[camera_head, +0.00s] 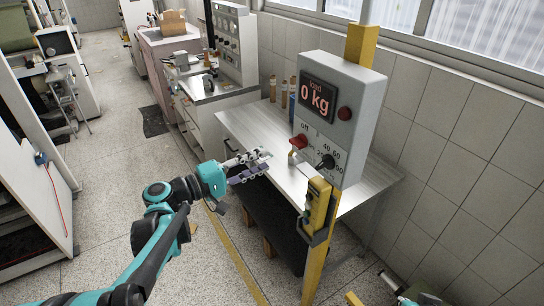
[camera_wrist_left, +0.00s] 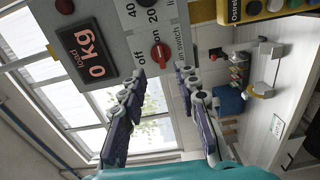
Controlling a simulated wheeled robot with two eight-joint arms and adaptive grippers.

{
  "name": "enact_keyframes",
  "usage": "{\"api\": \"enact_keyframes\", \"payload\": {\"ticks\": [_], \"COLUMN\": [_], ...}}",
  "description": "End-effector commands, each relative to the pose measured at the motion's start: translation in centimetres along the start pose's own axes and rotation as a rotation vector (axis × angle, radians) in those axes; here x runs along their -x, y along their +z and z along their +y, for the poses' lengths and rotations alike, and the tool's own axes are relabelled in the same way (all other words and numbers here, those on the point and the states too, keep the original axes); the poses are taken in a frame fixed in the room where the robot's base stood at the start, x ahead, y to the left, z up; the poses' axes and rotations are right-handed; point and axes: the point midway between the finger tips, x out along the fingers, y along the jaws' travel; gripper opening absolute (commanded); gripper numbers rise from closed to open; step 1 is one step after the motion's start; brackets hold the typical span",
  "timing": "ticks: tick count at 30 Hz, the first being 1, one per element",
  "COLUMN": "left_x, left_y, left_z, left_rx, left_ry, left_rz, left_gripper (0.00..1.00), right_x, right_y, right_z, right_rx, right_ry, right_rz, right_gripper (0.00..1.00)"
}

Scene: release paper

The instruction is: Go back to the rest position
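My left arm reaches in from the left, and its gripper (camera_head: 266,160) is in front of the grey control box (camera_head: 350,90), left of its red switch (camera_head: 299,141). The left wrist view shows the two fingers of this gripper (camera_wrist_left: 164,77) spread apart with nothing between them. The red switch (camera_wrist_left: 160,53) shows beyond the fingertips, apart from them. The box display reads 0 kg. A small teal and grey part of my right arm shows at the bottom right of the head view; the state of its gripper cannot be made out.
The control box sits on a yellow post (camera_head: 316,262), with a yellow button pendant (camera_head: 319,207) below it. A metal table (camera_head: 245,122) with bottles stands behind. A tiled wall and windows close off the right. Open floor (camera_head: 110,185) lies to the left, with cabinets beyond.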

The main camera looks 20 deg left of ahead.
Motion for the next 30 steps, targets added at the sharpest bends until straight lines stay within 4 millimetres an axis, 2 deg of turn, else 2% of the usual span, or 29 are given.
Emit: {"api": "enact_keyframes", "payload": {"ticks": [4, 16, 20, 23, 26, 27, 30], "left_x": [0.6, 0.6, 0.0, -1.0, -1.4, -1.2, 0.7], "left_y": [0.0, 0.0, 1.2, 3.9, 7.9, 9.6, 13.1], "left_z": [0.0, 0.0, -1.6, -5.7, -12.2, -15.2, -22.3], "left_rx": [0.000, 0.000, -0.013, -0.056, -0.149, -0.203, -0.377], "left_ry": [0.000, 0.000, -0.046, -0.167, -0.360, -0.448, -0.668], "left_rz": [0.000, -0.001, -0.013, -0.043, -0.087, -0.107, -0.156], "left_gripper": [0.31, 0.31, 0.31, 0.31, 0.31, 0.31, 0.31], "right_x": [0.0, 0.0, -0.7, -2.2, -4.6, -5.6, -8.2], "right_y": [0.0, 0.0, 0.5, 1.6, 3.3, 4.0, 5.9], "right_z": [0.0, 0.0, 0.0, 0.0, 0.0, 0.0, 0.0], "right_rx": [0.000, 0.000, 0.000, 0.000, 0.000, 0.000, 0.000], "right_ry": [0.000, 0.000, 0.000, 0.000, 0.000, 0.000, 0.000], "right_rz": [0.000, 0.000, 0.000, 0.000, 0.000, 0.000, 0.000], "right_gripper": [0.00, 0.00, 0.00, 0.00, 0.00, 0.00, 0.00]}}
